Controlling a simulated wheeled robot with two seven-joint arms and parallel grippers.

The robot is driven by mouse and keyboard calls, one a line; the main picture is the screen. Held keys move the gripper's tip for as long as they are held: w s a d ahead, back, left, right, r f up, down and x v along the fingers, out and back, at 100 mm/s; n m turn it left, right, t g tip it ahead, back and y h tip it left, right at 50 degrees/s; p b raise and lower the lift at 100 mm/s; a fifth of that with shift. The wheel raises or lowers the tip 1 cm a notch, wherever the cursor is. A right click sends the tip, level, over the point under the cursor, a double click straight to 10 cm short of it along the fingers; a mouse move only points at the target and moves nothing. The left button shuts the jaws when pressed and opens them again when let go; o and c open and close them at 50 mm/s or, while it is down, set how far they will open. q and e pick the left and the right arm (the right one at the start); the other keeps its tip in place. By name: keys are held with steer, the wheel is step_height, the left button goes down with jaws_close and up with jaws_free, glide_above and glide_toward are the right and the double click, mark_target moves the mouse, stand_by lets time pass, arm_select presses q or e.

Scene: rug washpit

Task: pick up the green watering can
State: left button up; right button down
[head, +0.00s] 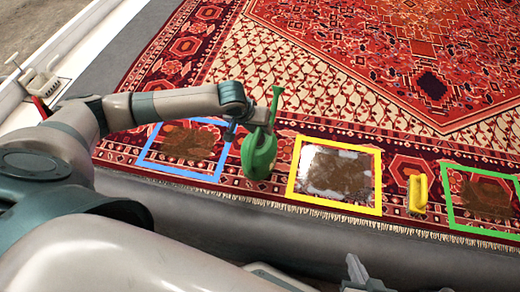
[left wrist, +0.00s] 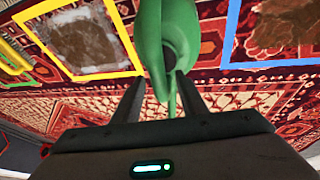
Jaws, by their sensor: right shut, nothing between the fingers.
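The green watering can (head: 259,152) stands on the rug's near border between the blue and yellow frames in the head view, its long spout pointing away. My left gripper (head: 246,126) is at the can from the left. In the left wrist view the left gripper's two dark fingers (left wrist: 162,82) are apart, with the can's green handle (left wrist: 172,98) between them. A gap shows beside the left finger; contact with the other finger is unclear. The can's body (left wrist: 165,30) fills the top middle there. My right gripper (head: 356,270) is shut and empty at the bottom edge of the head view, partly cut off.
A blue frame (head: 150,166), a yellow frame (head: 335,203) and a green frame (head: 452,216) surround dirty patches on the red rug (head: 330,60). A yellow object (head: 418,193) lies between the yellow and green frames. A grey ledge (head: 310,232) runs along the near side.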

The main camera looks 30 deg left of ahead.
arm_select(q)
jaws_close()
stand_by(1.3)
steer(key=shift+r, duration=0.1)
